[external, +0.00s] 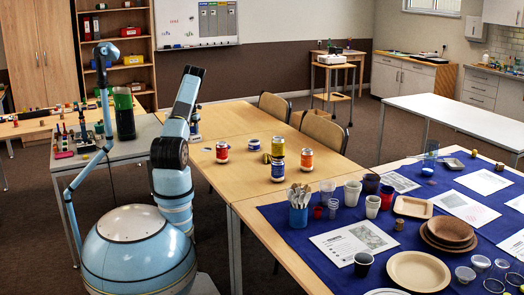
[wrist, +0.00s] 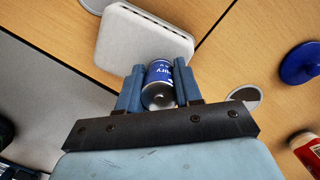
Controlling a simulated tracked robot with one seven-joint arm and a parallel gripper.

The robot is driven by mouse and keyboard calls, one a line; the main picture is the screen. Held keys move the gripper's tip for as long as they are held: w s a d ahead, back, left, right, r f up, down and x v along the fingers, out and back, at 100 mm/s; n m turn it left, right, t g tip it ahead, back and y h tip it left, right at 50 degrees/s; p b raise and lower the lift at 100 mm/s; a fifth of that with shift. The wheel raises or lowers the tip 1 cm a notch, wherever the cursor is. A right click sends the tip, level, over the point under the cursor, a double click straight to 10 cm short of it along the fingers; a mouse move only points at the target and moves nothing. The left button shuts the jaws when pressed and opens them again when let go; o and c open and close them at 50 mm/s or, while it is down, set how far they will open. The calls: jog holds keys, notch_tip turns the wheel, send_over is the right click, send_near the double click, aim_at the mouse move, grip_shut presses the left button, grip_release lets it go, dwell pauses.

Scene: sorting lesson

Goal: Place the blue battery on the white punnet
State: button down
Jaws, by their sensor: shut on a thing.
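The blue battery (wrist: 158,75) is a blue cylinder with white lettering and a silver end facing the wrist camera. My gripper (wrist: 159,66) is shut on it, with one blue finger on each side. The white punnet (wrist: 145,38) is a pale, shallow, rounded-square piece just beyond the fingertips in the wrist view. The battery overlaps its near edge there; I cannot tell the height between them. In the external view my arm hides the punnet, and the gripper cannot be made out clearly.
A blue lid (wrist: 300,63) and a red can (wrist: 306,150) lie to the right in the wrist view. A pale disc (wrist: 245,96) is close right of the gripper. Several cans, including a red one (external: 222,152), stand on the wooden tables (external: 240,185).

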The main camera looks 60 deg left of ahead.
jog(key=shift+f, duration=0.1)
jog(key=c, duration=0.8)
grip_release()
jog(key=shift+o, duration=0.2)
notch_tip(320, 180, up, 12)
jog(key=s+d, duration=0.1)
jog(key=shift+s+d, duration=0.15)
